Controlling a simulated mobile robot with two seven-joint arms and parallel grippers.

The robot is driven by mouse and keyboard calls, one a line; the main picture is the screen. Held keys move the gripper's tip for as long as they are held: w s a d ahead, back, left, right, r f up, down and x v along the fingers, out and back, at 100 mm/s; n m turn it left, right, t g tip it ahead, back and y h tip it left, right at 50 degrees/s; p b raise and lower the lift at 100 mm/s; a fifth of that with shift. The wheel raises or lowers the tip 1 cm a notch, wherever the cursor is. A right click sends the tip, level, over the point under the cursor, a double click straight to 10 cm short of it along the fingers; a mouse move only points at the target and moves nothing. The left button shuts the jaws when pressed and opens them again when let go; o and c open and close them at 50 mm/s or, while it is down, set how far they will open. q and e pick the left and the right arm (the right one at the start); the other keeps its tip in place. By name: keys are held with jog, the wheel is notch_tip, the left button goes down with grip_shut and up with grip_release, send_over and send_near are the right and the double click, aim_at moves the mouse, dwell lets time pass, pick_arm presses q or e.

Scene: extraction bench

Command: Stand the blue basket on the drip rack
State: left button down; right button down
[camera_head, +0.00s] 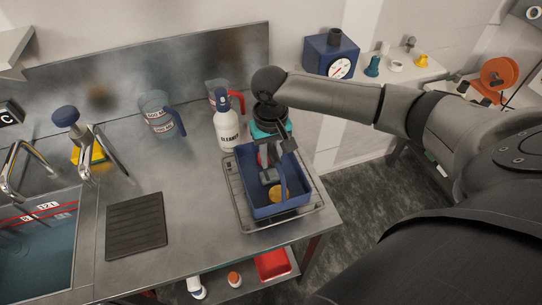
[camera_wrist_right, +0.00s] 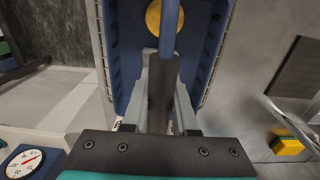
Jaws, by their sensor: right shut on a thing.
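The blue basket (camera_head: 282,209) is upright over the wire drip rack (camera_head: 241,212) at the right front corner of the steel bench. The rack's rim shows around it on the left and front. I cannot tell whether the basket's base touches the rack. A round yellow thing (camera_head: 276,194) lies inside the basket. My right gripper (camera_head: 269,174) reaches down from behind and is shut on the basket's handle. My left gripper is not in view.
A white cleaner bottle (camera_head: 227,128) stands just behind the rack's left side, near a red-handled jug (camera_head: 214,93) and a blue-handled jug (camera_head: 157,118). A dark ribbed mat (camera_head: 136,228) lies left of the rack, beside the sink (camera_head: 38,250). Bare steel separates mat and rack.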

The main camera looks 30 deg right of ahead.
jog(key=c, duration=0.7)
grip_release()
jog(key=shift+f, duration=0.1)
notch_tip(320, 180, up, 12)
jog(key=shift+r+p, duration=0.15)
jog(key=shift+p, duration=0.15)
